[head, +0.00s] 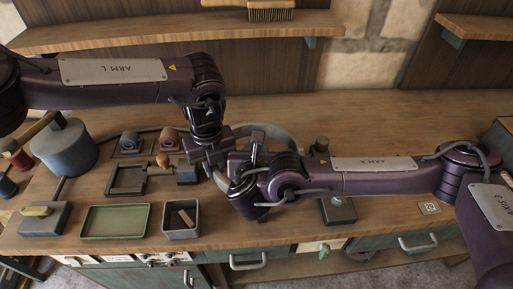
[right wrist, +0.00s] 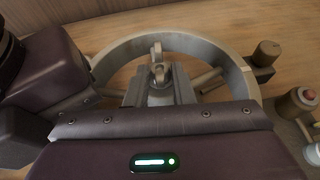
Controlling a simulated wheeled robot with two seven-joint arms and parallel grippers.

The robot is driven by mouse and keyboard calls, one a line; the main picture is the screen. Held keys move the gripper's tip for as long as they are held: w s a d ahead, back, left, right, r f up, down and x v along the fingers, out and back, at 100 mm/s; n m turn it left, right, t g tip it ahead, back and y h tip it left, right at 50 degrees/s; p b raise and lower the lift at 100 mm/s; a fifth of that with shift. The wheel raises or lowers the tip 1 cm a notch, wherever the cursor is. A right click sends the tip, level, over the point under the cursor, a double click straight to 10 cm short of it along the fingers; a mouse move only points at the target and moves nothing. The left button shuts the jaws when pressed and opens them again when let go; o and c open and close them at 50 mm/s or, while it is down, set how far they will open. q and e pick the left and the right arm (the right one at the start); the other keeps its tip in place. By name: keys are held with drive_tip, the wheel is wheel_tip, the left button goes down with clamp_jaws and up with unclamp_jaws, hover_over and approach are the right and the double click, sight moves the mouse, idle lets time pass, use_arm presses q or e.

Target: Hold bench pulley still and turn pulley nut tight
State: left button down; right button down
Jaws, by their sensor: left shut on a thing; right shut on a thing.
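The bench pulley is a large grey spoked wheel (right wrist: 130,45) in the right wrist view. In the head view its rim (head: 285,136) shows behind my arms. My left gripper (head: 212,160) is at the rim's left side, shut on it; the contact is mostly hidden. My right gripper (right wrist: 158,88) is over the wheel's middle, its fingers shut on a small pale metal piece with upright tabs, the pulley nut (right wrist: 157,53). The nut's seat and threads are hidden under the fingers, so I cannot tell how far down it sits.
A green tray (head: 115,221), a grey bin (head: 181,219) with small pieces and a block with a yellow top (head: 44,217) stand at the front left. A blue-grey cylinder (head: 65,147) stands behind them. A dark post with a brown top (right wrist: 266,53) is close to the wheel's right.

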drive_tip(key=c, duration=1.3)
unclamp_jaws()
drive_tip(key=shift+a, duration=0.1)
drive_tip(key=shift+o, duration=0.2)
drive_tip(key=v, duration=1.2)
drive_tip(key=shift+a, duration=0.1)
